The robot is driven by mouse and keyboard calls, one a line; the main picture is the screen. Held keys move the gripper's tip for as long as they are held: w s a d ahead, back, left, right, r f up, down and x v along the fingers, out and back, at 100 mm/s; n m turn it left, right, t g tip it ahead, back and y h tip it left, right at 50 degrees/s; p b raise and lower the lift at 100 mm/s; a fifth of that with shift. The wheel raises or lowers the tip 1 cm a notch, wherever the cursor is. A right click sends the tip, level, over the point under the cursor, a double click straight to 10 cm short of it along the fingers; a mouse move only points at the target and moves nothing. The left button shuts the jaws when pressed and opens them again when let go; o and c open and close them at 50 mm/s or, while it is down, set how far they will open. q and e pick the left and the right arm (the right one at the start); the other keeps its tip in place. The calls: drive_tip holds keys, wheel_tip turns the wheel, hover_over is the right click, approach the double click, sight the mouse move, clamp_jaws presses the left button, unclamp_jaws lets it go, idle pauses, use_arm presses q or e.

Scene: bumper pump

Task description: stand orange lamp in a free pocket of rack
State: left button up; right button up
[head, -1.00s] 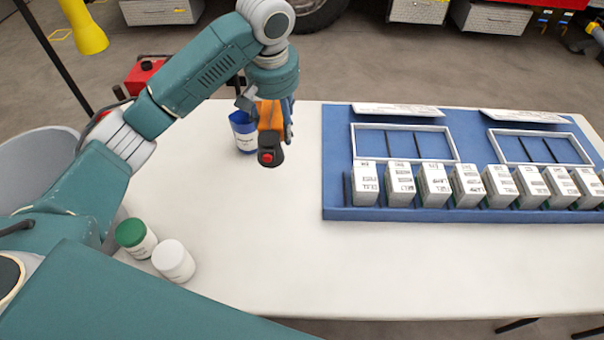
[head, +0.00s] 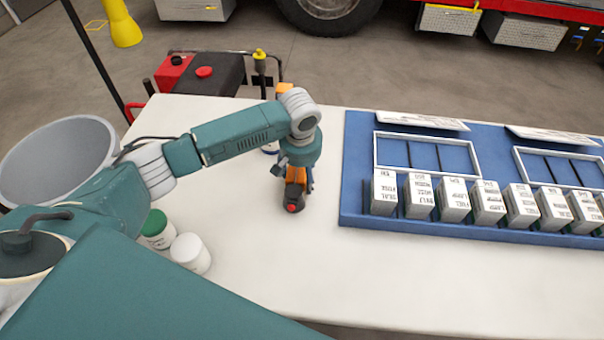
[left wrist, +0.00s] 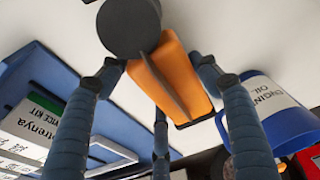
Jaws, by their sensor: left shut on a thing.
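The orange lamp (head: 294,190) has a dark head with a red button and hangs below my left wrist in the head view. My left gripper (head: 297,178) is shut on it, above the table and left of the blue rack (head: 352,160). In the left wrist view the lamp's orange body (left wrist: 172,75) sits between the fingers of my left gripper (left wrist: 155,85). The rack holds two white-framed sections with dark dividers; their pockets (head: 425,155) look empty. My right gripper is not in view.
A row of white boxes (head: 417,195) stands along the rack's front. A blue engine oil container (left wrist: 272,110) is near the lamp. A green-lidded jar (head: 157,229) and a white jar (head: 190,253) stand at the table's left. The front table area is clear.

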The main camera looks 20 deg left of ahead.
use_arm(q)
drive_tip(key=shift+w+f, duration=0.1)
drive_tip(key=shift+f, duration=0.2)
drive_tip(key=o, duration=1.8)
drive_tip(key=shift+f, duration=0.15)
